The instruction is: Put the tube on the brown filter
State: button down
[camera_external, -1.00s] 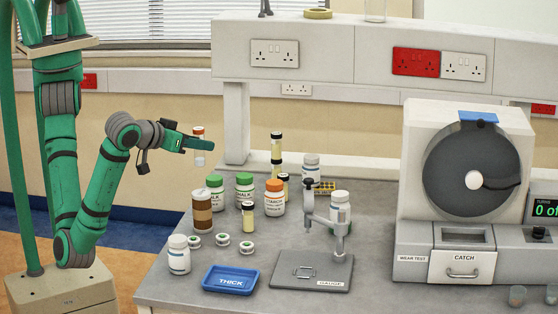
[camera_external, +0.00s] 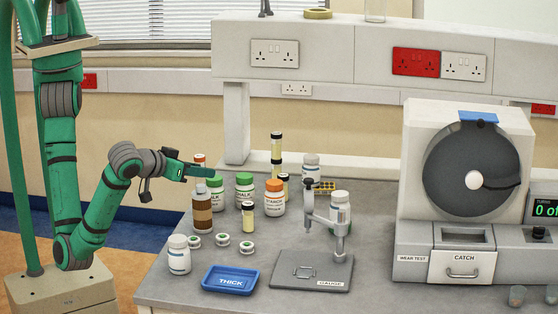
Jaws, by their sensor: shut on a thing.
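The tube (camera_external: 200,187) has a pale body and an orange cap. My gripper (camera_external: 204,171) is shut on it, with the cap showing above the fingers and the lower end below them. The tube hangs upright. The brown filter (camera_external: 202,216), a brown cylinder with a pale band, stands near the left edge of the bench. The tube's lower end shows just at the top of the filter. I cannot tell whether they touch.
Green-capped jars (camera_external: 244,193) and an orange-capped starch jar (camera_external: 275,198) stand right of the filter. A white bottle (camera_external: 179,258), small green-and-white pieces (camera_external: 222,240) and a blue tray (camera_external: 231,279) are in front. A gauge stand (camera_external: 312,272) is farther right.

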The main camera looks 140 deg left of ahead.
jog(key=shift+f, duration=0.15)
jog(key=c, duration=1.6)
grip_release()
jog(key=shift+o, duration=0.2)
jog(key=shift+d+r, duration=0.1)
jog(key=shift+r, duration=0.15)
jog(key=v, duration=1.1)
jog(key=shift+d+r, duration=0.2)
jog(key=shift+d, duration=0.15)
jog(key=shift+w, duration=0.15)
